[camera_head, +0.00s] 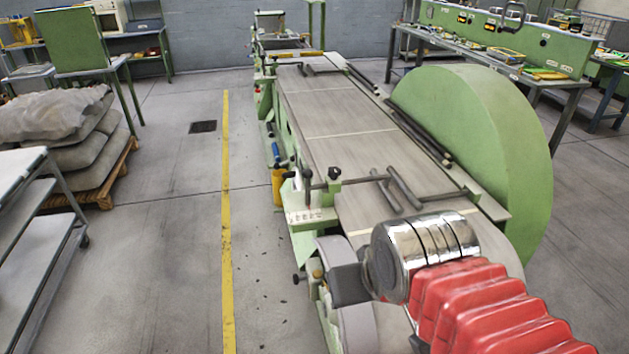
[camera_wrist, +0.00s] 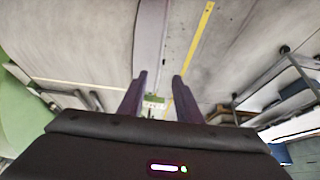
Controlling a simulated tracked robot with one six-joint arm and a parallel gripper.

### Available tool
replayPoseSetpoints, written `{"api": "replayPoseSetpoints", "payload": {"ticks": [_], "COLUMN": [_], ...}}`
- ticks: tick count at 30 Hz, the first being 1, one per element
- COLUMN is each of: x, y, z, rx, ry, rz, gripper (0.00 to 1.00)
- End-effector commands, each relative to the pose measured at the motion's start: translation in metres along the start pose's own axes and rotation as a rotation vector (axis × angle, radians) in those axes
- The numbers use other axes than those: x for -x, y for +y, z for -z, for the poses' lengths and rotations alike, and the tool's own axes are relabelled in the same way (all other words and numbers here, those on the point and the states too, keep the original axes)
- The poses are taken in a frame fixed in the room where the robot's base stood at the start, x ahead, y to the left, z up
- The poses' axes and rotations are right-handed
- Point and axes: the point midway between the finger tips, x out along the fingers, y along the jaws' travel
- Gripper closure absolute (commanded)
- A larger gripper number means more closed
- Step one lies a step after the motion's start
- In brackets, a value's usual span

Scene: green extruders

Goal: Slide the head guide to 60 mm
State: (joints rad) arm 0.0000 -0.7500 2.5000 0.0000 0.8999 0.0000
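The long green machine (camera_head: 300,150) with a grey bed runs away from me in the head view. A guide-like assembly of dark rods and a black knob (camera_head: 334,173) sits across its near part; I cannot tell for sure that this is the head guide. A pale marked plate (camera_head: 305,215) is on the machine's near left side; its markings are unreadable. My gripper (camera_head: 343,284) is at the machine's near left edge, in front of that plate. In the wrist view my gripper (camera_wrist: 160,78) has two parallel dark fingers apart, with nothing held. A small pale-green part (camera_wrist: 154,100) shows between them, farther off.
A large green round cover (camera_head: 475,150) stands on the machine's right side. A yellow floor line (camera_head: 227,200) runs along clear floor to the left. A metal shelf cart (camera_head: 40,235) and a pallet with sacks (camera_head: 85,150) stand farther left. Workbenches (camera_head: 490,55) line the back right.

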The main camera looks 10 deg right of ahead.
Motion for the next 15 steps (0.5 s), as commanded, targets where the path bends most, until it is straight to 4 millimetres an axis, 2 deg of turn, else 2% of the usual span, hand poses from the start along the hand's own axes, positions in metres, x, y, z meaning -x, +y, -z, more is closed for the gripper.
{"api": "replayPoseSetpoints", "payload": {"ticks": [9,12,15], "x": [0.0,0.0004,0.0015], "y": [0.0,-0.0001,-0.0002], "z": [0.0,0.0008,0.006], "rx": [0.0,0.001,0.007], "ry": [0.0,0.0,-0.002], "rz": [0.0,0.0,0.002], "gripper": [0.69,0.62,0.62]}}
